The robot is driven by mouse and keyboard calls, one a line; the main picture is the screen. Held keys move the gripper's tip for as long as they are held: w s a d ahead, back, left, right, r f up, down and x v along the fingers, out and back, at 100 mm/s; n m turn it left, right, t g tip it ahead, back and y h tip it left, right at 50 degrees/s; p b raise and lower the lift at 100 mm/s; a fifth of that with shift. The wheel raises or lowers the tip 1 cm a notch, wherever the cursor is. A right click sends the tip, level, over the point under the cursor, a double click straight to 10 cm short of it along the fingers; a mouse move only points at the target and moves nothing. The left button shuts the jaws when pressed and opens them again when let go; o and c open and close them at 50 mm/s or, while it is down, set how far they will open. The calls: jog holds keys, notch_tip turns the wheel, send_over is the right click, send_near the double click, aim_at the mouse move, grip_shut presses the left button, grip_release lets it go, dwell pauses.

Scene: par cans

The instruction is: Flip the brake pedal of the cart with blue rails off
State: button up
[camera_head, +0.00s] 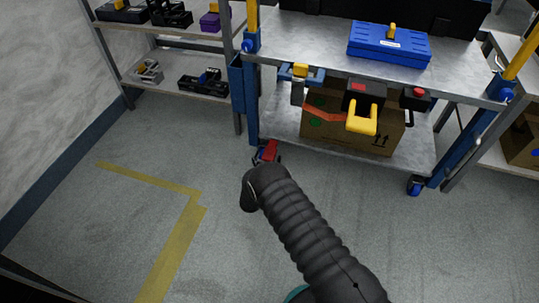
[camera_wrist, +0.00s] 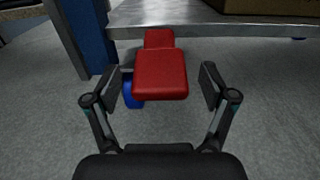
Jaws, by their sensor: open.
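The cart with blue rails (camera_head: 466,147) stands at the upper right in the head view, with grey shelves and blue posts. Its red brake pedal (camera_head: 268,151) shows low at the cart's near left corner, just beyond the end of my arm. In the wrist view the red pedal (camera_wrist: 160,76) lies ahead, with a blue wheel (camera_wrist: 133,95) partly behind it. My gripper (camera_wrist: 160,84) is open, with one finger on each side of the pedal's near end in the picture. No contact is visible. In the head view my arm hides the fingers.
The cart's lower shelf (camera_wrist: 210,24) overhangs behind the pedal, with a blue post (camera_wrist: 88,35) at left. The cart carries a cardboard box (camera_head: 345,135) and blue toolbox (camera_head: 389,45). A grey rack (camera_head: 184,80) stands at left. Floor with yellow tape (camera_head: 150,180) is clear.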

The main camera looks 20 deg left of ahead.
jog(key=shift+w+a, duration=0.1)
jog(key=shift+w, duration=0.95)
